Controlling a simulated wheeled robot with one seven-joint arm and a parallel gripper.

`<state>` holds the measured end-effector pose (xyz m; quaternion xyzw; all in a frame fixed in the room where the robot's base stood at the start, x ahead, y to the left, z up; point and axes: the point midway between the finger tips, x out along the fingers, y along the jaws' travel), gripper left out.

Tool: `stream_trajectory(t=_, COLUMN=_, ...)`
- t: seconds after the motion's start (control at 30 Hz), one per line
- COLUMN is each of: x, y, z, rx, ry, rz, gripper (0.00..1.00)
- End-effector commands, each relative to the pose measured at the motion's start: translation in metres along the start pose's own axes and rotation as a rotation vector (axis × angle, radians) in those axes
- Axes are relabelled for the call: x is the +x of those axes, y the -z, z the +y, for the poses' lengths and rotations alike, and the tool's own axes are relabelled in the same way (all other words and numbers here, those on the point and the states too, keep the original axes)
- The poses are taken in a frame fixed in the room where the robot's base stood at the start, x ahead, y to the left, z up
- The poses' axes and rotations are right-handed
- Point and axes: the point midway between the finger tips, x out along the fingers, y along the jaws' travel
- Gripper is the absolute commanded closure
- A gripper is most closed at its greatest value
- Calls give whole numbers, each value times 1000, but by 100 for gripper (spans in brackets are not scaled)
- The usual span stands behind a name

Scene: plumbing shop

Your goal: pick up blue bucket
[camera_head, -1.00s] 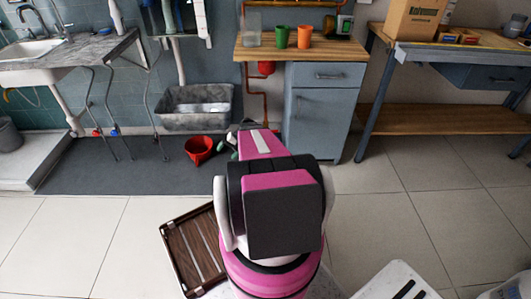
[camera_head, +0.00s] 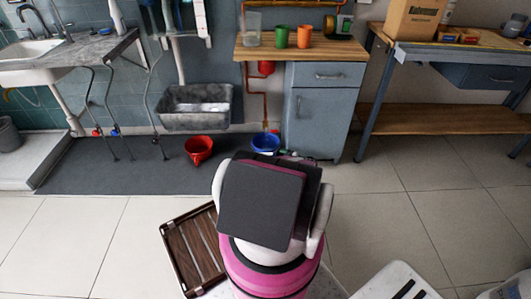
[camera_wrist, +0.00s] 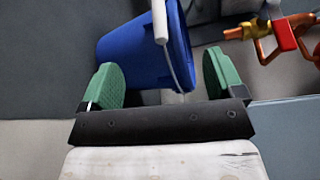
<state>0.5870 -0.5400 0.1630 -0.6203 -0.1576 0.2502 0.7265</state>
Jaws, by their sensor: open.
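The blue bucket (camera_head: 265,142) stands on the dark grey mat in front of the wall, left of the grey cabinet; my arm hides little of it in the head view. In the wrist view the blue bucket (camera_wrist: 140,52) fills the upper middle, with its pale handle (camera_wrist: 160,22) in front of it. My gripper (camera_wrist: 164,85) has green finger pads spread apart, with the bucket beyond and partly between them. The pads are not closed on it. In the head view my arm hides the gripper.
A red bucket (camera_head: 198,148) stands left of the blue one. A grey basin (camera_head: 195,108) is on the wall behind. The grey cabinet (camera_head: 324,110) is close on the right. A brown slatted crate (camera_head: 190,250) lies near my base. Red and yellow pipe fittings (camera_wrist: 272,38) show at right.

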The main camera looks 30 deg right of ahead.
Motion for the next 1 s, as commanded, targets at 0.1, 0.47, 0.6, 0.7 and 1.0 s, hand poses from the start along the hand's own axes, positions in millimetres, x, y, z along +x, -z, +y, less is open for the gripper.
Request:
stream_trajectory(t=0.1, x=13, y=0, z=0, rx=0, ry=0, rz=-2, gripper=12)
stream_trajectory(t=0.47, x=55, y=-1, z=0, rx=0, ry=-2, rz=-2, gripper=12)
stream_trajectory(t=0.6, x=65, y=-1, z=0, rx=0, ry=-2, rz=-1, gripper=12)
stream_trajectory(t=0.7, x=79, y=-2, z=0, rx=0, ry=-2, rz=-3, gripper=12)
stream_trajectory(t=1.0, x=106, y=-3, z=0, rx=0, ry=-2, rz=-1, gripper=12)
